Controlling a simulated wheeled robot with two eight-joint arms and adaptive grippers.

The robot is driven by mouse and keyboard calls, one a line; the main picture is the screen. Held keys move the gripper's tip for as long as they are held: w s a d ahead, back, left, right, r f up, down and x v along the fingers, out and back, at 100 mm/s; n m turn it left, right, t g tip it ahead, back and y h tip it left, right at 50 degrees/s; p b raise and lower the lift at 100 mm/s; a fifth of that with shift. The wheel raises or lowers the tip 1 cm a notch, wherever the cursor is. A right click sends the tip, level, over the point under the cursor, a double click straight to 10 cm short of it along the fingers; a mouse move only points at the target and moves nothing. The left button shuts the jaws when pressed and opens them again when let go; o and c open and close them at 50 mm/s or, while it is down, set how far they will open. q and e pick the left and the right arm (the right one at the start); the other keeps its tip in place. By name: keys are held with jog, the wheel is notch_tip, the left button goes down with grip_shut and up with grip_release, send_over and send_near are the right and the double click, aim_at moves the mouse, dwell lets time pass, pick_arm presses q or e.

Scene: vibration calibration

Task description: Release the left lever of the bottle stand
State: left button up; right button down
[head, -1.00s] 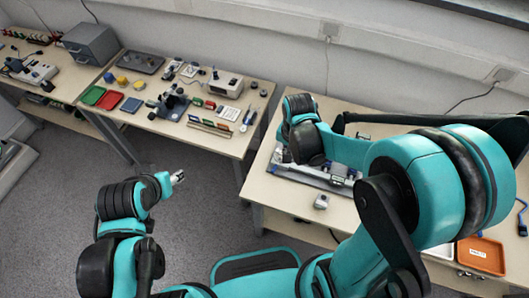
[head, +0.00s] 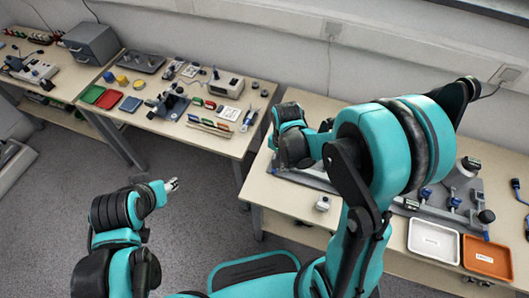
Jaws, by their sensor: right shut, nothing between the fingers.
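A long grey metal fixture (head: 312,180) lies on the right-hand table, mostly hidden behind my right arm. A second grey fixture with upright clamps and blue-knobbed levers (head: 452,190) stands further right on the same table. I cannot tell for certain which is the bottle stand, and no left lever shows clearly. My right gripper (head: 277,160) is shut and empty over the left end of the long fixture; its fingers are largely hidden by the wrist. My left gripper (head: 172,185) is over the floor, left of this table, away from both fixtures; its finger opening is too small to judge.
A small white-grey part (head: 322,203) lies near the table's front edge. A white tray (head: 434,241) and an orange tray (head: 487,257) sit at the front right. Another table (head: 190,135) with instruments and coloured trays stands at the left. The floor between is clear.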

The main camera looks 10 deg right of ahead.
jog(key=shift+f+b, duration=1.3)
jog(key=shift+f, duration=0.65)
jog(key=m, duration=0.1)
jog(key=w+a+m, duration=0.1)
jog(key=shift+a+r+m+p, duration=0.15)
jog(key=shift+a+m+p, duration=0.1)
jog(key=shift+m+p, duration=0.15)
jog(key=m, duration=0.1)
jog(key=w+a+m, duration=0.1)
jog(key=m, duration=0.1)
jog(key=w+m, duration=0.1)
jog(key=shift+a+m+p, duration=0.3)
jog(key=shift+a+m, duration=0.1)
jog(key=w+m, duration=0.1)
jog(key=m, duration=0.1)
jog(key=w+m, duration=0.1)
jog(key=m, duration=0.1)
jog(key=shift+w+a+b, duration=0.2)
jog(key=shift+a+b, duration=0.15)
jog(key=shift+b, duration=0.05)
jog(key=w+m, duration=0.1)
jog(key=m, duration=0.1)
jog(key=w+m, duration=0.1)
jog(key=m, duration=0.1)
jog(key=shift+w, duration=0.2)
notch_tip(320, 180, up, 7)
jog(key=p, duration=0.4)
